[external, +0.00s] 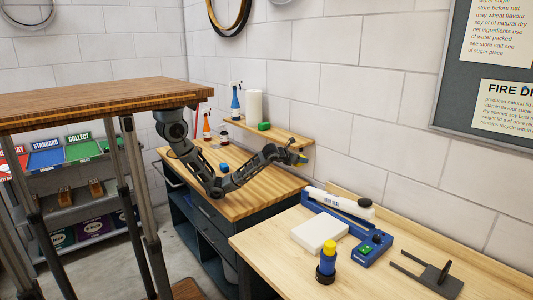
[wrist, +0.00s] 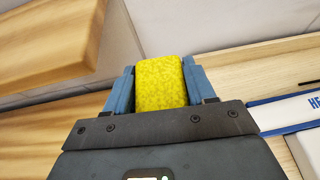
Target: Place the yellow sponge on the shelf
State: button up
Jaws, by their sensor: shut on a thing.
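The yellow sponge (wrist: 160,82) sits between the two blue fingers of my gripper (wrist: 162,88) in the wrist view, with a finger against each side. My gripper (external: 299,158) is at the right end of the wooden wall shelf (external: 283,137) in the external view, at about its height or slightly below. In the wrist view a wooden board, which looks like the shelf (wrist: 52,42), is at the upper left, apart from the sponge.
A paper roll (external: 254,106), a blue bottle (external: 235,102) and a green block (external: 264,126) stand on the shelf's left part; its right part looks clear. The right bench (external: 275,250) holds a heat sealer (external: 350,225) and a white block (external: 320,234).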

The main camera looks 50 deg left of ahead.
jog(key=w+a+r+m+h, duration=0.1)
jog(key=a+r, duration=0.1)
jog(key=r, duration=0.7)
jog(key=w+a+r, duration=0.1)
jog(key=a+r, duration=0.1)
jog(key=r, duration=0.7)
jog(key=p, duration=0.2)
send_over(288, 138)
jog(key=shift+n, duration=0.3)
jog(key=f, duration=0.5)
jog(key=shift+w+a+f, duration=0.2)
jog(key=shift+a+f, duration=0.05)
jog(key=shift+f, duration=2)
jog(key=shift+f, duration=0.2)
jog(key=o, duration=1)
